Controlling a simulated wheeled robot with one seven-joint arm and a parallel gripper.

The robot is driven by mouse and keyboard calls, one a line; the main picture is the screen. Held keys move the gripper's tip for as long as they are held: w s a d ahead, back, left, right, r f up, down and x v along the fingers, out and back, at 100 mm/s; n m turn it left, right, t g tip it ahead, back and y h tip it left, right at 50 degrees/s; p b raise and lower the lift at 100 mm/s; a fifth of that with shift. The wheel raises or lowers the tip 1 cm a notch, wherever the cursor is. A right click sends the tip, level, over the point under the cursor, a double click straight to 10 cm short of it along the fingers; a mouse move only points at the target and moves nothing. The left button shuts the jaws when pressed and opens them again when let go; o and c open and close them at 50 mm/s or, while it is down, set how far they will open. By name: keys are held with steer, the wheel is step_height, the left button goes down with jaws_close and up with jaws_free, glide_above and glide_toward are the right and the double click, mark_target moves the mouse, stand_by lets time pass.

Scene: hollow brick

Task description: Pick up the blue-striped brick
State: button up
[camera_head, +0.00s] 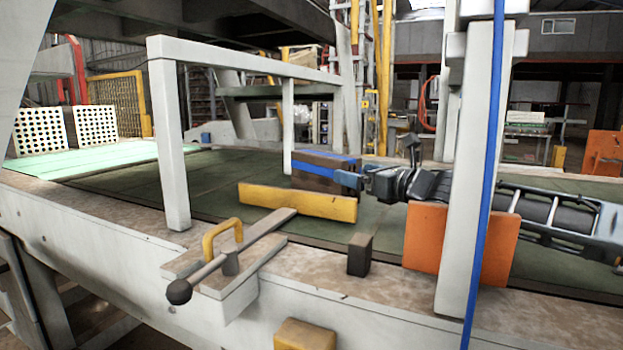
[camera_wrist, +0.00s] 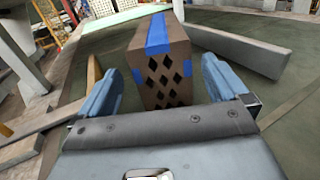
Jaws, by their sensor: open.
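The blue-striped brick (camera_head: 318,172) is brown with blue bands and sits on the green conveyor surface behind a yellow bar. In the wrist view the brick (camera_wrist: 162,65) stands just ahead, with diamond-shaped holes in its near face and a blue stripe over its top. My gripper (camera_head: 350,179) reaches in from the right at the brick's right end. In the wrist view my gripper (camera_wrist: 160,90) is open, with one blue finger on each side of the brick's near end. Gaps show between the fingers and the brick, and nothing is held.
The yellow bar (camera_head: 298,202) lies in front of the brick. A white frame post (camera_head: 170,140) and a striped post (camera_head: 472,160) stand at the near edge. An orange block (camera_head: 425,240) is below my arm. A grey beam (camera_wrist: 240,52) lies right of the brick.

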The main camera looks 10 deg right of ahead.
mark_target(324, 176)
steer(key=shift+x, duration=1.1)
steer(key=shift+p+x, duration=0.65)
steer(key=shift+x, duration=2.15)
steer(key=shift+d+f, duration=0.1)
steer(key=shift+f, duration=0.1)
steer(key=c, duration=1.8)
steer(key=shift+r, duration=0.2)
jaws_close()
